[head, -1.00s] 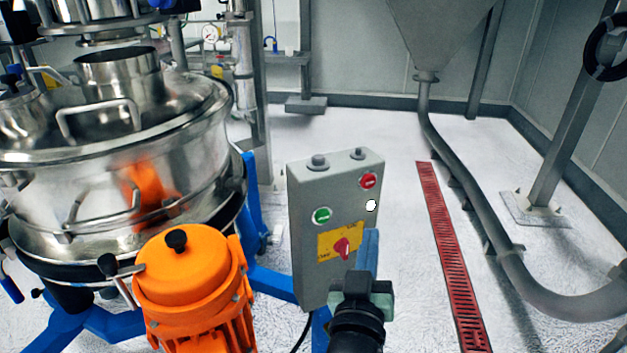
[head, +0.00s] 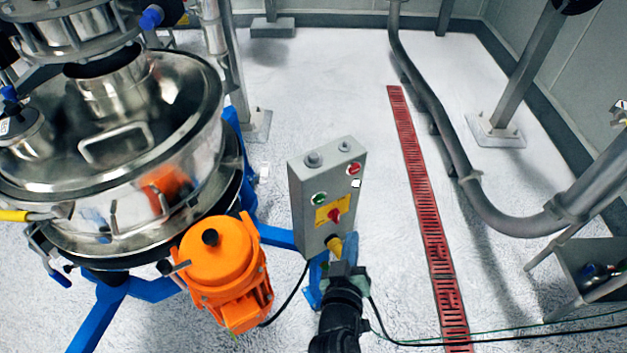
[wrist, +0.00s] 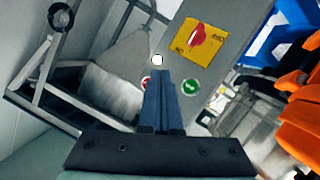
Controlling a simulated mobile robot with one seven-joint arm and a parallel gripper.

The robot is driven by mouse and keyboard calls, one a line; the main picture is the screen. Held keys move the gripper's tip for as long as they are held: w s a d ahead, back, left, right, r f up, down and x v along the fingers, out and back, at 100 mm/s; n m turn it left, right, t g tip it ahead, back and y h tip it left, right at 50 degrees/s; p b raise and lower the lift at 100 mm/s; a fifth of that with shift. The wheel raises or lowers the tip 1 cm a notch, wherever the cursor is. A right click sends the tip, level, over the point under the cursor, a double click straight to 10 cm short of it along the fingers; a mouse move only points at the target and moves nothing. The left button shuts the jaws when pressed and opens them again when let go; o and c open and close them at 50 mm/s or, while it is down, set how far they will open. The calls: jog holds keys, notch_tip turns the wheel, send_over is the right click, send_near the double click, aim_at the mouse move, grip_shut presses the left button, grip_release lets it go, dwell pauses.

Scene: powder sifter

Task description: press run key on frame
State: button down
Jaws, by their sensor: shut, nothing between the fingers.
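The grey control box (head: 300,215) stands upright beside the sifter. Its front has a green button (head: 319,199) with a white mark, a red button (head: 354,168), a small white button (head: 356,184) and a yellow plate with a red rotary knob (head: 334,214). My gripper (head: 350,240) is at the lower right of the box, its blue fingers shut and empty. In the wrist view the fingertips (wrist: 160,74) appear between the green button (wrist: 190,88) and the red button (wrist: 147,82), which they partly cover. The gap to the panel is hard to judge.
An orange motor (head: 222,265) and the steel sifter (head: 130,170) stand left of the box. A red floor grate (head: 425,200) and a grey pipe (head: 450,150) run to the right. Thin cables cross the floor at the lower right.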

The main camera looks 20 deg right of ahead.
jog(key=shift+s+a, duration=0.15)
jog(key=shift+s, duration=0.15)
jog(key=b, duration=0.3)
send_near(325, 198)
jog(key=w+d+f, duration=0.2)
jog(key=w+d, duration=0.1)
jog(key=d, duration=0.1)
jog(key=shift+w+a, duration=0.25)
jog(key=shift+w, duration=0.25)
jog(key=shift+w+f+b, duration=0.1)
jog(key=shift+w+b, duration=0.05)
jog(key=shift+b, duration=0.35)
dwell(1.2)
jog(key=shift+w+a, duration=0.1)
jog(key=shift+w, duration=0.15)
jog(key=shift+w+a+b, duration=0.15)
jog(key=shift+w+b, duration=0.3)
jog(key=shift+b, duration=0.05)
dwell(0.8)
jog(key=shift+s, duration=0.15)
jog(key=shift+s+d+p, duration=0.2)
jog(key=shift+s+p, duration=0.15)
jog(key=shift+s, duration=0.35)
